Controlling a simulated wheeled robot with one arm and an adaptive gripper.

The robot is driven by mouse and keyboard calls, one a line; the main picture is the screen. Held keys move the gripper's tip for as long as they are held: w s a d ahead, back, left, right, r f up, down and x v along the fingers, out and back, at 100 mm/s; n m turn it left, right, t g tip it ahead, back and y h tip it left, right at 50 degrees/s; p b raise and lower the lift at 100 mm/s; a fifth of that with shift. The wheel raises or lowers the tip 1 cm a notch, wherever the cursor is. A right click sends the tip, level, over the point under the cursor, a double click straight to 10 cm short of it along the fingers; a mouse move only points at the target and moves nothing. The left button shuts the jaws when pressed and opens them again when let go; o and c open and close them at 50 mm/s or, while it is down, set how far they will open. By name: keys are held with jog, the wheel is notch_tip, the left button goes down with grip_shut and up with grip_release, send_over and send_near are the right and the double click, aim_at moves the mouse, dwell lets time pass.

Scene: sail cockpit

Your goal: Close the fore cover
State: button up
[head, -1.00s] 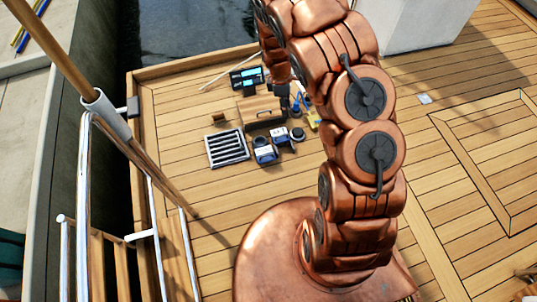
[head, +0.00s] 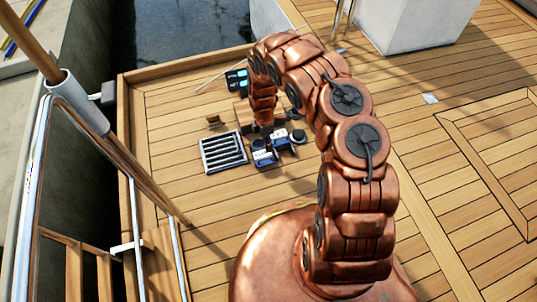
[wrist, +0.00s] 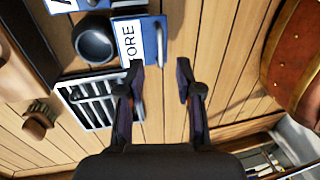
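In the wrist view a blue piece with a white label reading "ORE" (wrist: 133,42), the first letter cut off or hidden, lies just beyond my left fingertip. It has a thin handle-like bar on its right side. I take it for the fore cover; I cannot tell how far open it stands. A dark round cup (wrist: 93,43) is beside it. My gripper (wrist: 160,75) is open, with nothing between its fingers. In the head view two blue-and-white pieces (head: 264,158) sit on the deck near my arm's end, which hides my fingers.
A slatted grille (head: 223,153) lies left of the blue pieces; it also shows in the wrist view (wrist: 72,94). A small brown wooden piece (head: 214,121) stands behind it. Open deck lies right.

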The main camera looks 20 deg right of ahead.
jog(key=b, duration=0.3)
send_over(268, 154)
jog(key=s+a, duration=0.1)
jog(key=s, duration=0.2)
notch_tip(268, 154, down, 6)
jog(key=shift+w+f, duration=0.1)
jog(key=shift+f, duration=0.05)
grip_shut()
